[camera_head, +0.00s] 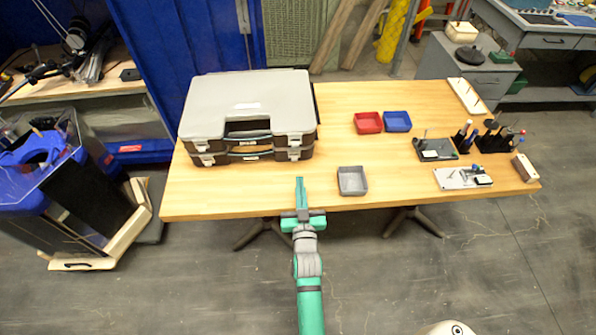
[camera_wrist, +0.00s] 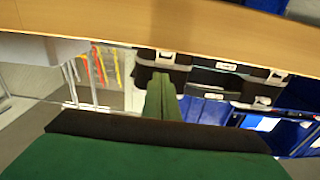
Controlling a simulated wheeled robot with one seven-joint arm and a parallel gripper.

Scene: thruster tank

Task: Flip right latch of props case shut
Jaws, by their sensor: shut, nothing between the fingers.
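The props case (camera_head: 215,100) lies flat on the left half of the table, with a grey lid down and a dark body in two layers. Its right latch (camera_head: 294,141) is a pale clasp on the front face; whether it is flipped open or shut is too small to tell. A left latch (camera_head: 203,147) sits near the other front corner. My gripper (camera_head: 300,182) is shut and empty, in front of the case's right front corner and apart from it. In the upside-down wrist view the shut fingers (camera_wrist: 160,82) overlap the case front (camera_wrist: 215,78), hiding part of it.
A grey tray (camera_head: 352,181) stands right of my gripper near the table's front edge. Red (camera_head: 368,122) and blue (camera_head: 397,120) trays lie farther back. Tool holders (camera_head: 437,150) fill the right end. Table between case and grey tray is clear.

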